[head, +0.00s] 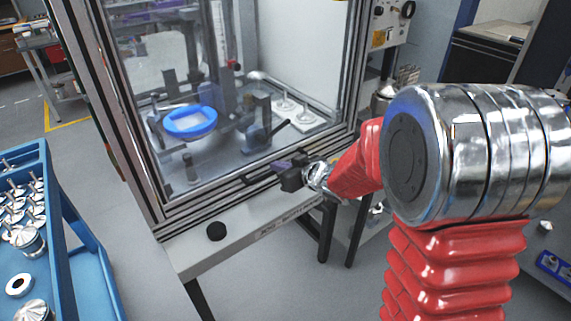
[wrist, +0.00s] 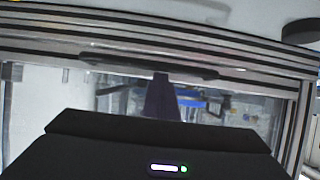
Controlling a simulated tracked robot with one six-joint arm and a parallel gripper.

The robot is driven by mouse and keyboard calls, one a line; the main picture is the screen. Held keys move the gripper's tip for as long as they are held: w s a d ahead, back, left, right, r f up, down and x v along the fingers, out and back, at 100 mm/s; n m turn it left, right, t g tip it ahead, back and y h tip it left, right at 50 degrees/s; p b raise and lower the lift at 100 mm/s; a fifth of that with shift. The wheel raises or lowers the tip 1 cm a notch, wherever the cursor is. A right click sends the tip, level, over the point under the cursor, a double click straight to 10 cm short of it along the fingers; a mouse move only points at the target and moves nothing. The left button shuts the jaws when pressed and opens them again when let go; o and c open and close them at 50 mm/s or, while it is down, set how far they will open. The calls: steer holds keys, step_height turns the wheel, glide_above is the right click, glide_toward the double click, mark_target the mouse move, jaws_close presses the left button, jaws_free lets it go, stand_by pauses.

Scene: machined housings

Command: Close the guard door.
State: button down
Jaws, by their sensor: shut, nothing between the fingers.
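The guard door (head: 225,152) is a clear panel in a metal frame on the front of the machine enclosure. Its lower rail lies close to the enclosure's bottom sill; I cannot tell whether a gap remains. A dark bar handle (head: 258,176) sits on the lower rail and shows as a long dark strip in the wrist view (wrist: 120,62). My gripper (head: 281,165) is shut and empty, in front of the door's lower rail by the handle. In the wrist view its fingertips (wrist: 161,82) reach the handle's edge; contact is unclear.
Inside the enclosure are a blue ring fixture (head: 190,121) and clamps. A black round button (head: 216,231) sits on the light bench ledge (head: 250,229) below the door. A blue cart (head: 75,225) with metal parts stands at the left. Grey floor lies between cart and bench.

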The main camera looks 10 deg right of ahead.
steer(key=s+d+r, duration=0.4)
steer(key=s+r, duration=0.3)
steer(key=r, duration=0.1)
stand_by(0.5)
steer(key=shift+r+m, duration=0.1)
steer(key=shift+m, duration=0.2)
